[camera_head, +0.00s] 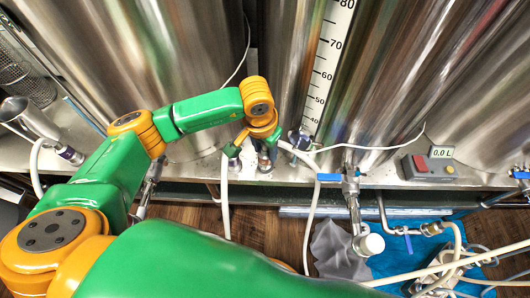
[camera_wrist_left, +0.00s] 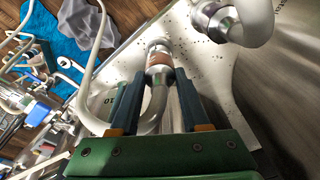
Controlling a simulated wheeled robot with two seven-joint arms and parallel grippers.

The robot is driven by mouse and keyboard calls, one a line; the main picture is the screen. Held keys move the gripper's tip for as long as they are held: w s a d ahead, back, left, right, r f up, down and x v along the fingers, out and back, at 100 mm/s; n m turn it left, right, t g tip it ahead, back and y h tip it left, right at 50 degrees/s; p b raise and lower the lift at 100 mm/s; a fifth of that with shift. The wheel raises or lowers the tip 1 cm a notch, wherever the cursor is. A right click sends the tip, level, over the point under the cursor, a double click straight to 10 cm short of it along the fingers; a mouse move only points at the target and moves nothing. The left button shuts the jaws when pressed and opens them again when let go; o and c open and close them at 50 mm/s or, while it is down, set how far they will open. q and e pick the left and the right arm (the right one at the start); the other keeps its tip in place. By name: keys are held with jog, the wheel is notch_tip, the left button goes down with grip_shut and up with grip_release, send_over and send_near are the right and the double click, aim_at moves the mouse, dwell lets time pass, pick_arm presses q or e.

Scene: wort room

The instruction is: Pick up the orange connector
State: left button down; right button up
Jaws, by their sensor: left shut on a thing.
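My left gripper (camera_head: 262,158) is low over the steel ledge in front of the tall tanks. In the left wrist view its two dark fingers (camera_wrist_left: 158,82) stand on either side of a metal connector with an orange-brown band (camera_wrist_left: 159,70), and they are shut on it. A pale grey hose runs from the connector down between the fingers. In the head view the connector is mostly hidden by the gripper and wrist. My right gripper is not in view.
A steel ledge (camera_head: 390,175) carries a grey box with a red button (camera_head: 420,164) and a 0.0 L display (camera_head: 441,152). A blue-handled valve (camera_head: 351,180) and hanging hoses are right of the gripper. A blue mat (camera_head: 400,262) lies on the wooden floor.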

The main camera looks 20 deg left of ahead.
pick_arm(q)
jog(key=s+d+r, duration=0.9)
jog(key=s+r, duration=0.1)
jog(key=r, duration=0.1)
jog(key=shift+s+d+r, duration=0.15)
jog(key=shift+s+r, duration=0.1)
jog(key=shift+r, duration=0.15)
notch_tip(320, 180, up, 4)
jog(key=shift+r+p, duration=0.25)
jog(key=shift+p, duration=1)
